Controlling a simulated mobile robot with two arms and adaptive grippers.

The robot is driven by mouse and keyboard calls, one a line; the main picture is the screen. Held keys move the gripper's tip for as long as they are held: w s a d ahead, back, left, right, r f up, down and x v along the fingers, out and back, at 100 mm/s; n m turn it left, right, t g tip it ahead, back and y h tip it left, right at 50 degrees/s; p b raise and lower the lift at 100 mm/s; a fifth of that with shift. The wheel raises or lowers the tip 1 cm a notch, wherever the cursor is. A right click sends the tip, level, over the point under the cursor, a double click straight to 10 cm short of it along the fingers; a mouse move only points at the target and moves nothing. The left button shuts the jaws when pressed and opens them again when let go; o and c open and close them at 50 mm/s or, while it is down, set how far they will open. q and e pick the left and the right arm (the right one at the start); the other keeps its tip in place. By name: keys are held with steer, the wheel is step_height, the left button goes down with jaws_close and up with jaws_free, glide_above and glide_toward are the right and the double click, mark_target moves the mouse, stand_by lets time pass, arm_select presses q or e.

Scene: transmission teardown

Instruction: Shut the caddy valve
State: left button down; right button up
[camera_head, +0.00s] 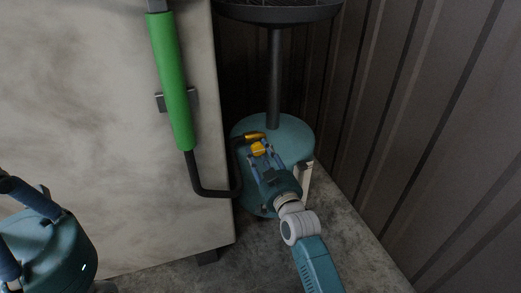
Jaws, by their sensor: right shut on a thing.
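The caddy is a teal round tank (291,134) with a dark upright stem (274,80) and a wide dark pan (278,11) on top. It stands in the corner between a pale cabinet and a ribbed wall. A yellow valve handle (255,136) shows at the tank's left side. My right gripper (259,150) reaches in from the lower right and is shut on a yellow part at the valve. Its fingers hide part of the valve, so I cannot tell its exact angle. A teal part of mine at the lower left is cut off by the frame; its jaws do not show clearly.
A black pipe (214,193) with a green sleeve (170,80) runs down the front of the pale cabinet (90,120) and bends toward the valve. The ribbed dark wall (430,110) closes the right side. Bare floor (345,225) lies at the lower right.

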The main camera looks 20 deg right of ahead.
steer(key=shift+f, duration=0.3)
steer(key=o, duration=1.1)
steer(key=shift+o, duration=0.2)
steer(key=shift+s+r, duration=0.1)
steer(key=s, duration=1.1)
steer(key=shift+s+d, duration=0.15)
steer(key=shift+s, duration=0.25)
